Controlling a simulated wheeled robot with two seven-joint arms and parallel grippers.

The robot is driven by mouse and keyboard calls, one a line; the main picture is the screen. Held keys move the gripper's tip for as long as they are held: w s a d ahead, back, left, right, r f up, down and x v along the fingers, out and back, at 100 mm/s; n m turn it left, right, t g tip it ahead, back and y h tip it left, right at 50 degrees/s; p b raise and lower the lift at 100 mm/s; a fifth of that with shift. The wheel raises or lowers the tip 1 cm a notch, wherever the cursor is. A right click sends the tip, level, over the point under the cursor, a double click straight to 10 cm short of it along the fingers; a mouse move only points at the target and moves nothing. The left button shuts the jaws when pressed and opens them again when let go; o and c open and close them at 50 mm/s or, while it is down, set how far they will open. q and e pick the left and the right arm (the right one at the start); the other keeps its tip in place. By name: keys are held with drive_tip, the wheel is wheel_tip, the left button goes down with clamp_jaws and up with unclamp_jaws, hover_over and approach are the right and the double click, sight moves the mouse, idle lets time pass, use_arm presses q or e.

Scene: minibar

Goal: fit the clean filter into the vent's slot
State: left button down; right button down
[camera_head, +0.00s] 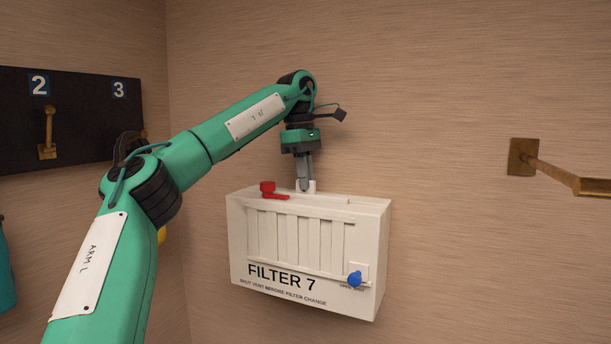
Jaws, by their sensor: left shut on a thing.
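The vent is a white box (310,245) on the wall, lettered "FILTER 7", with upright slats in front. My left gripper (306,184) points straight down at its top and is shut on a small white tab (312,187), which looks like the top of the filter. The rest of the filter is not visible; it appears to be down inside the box, but how deep it sits I cannot tell. A red lever (268,188) lies on the box top, left of the gripper. A blue knob (355,279) is at the front's lower right. My right gripper is out of view.
A dark board (80,115) with hooks numbered 2 and 3 hangs at the left; a teal object (5,270) shows at the left edge. A brass rail (555,172) sticks out from the wall at the right. The wall between vent and rail is bare.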

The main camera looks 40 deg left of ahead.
use_arm(q)
drive_tip(key=shift+f, duration=0.45)
drive_tip(key=c, duration=1.4)
unclamp_jaws()
drive_tip(key=shift+r, duration=0.1)
wheel_tip(320, 180, up, 14)
drive_tip(key=a+p, duration=0.1)
drive_tip(key=p, duration=0.5)
drive_tip(key=shift+s+a, duration=0.3)
drive_tip(key=shift+f, duration=0.25)
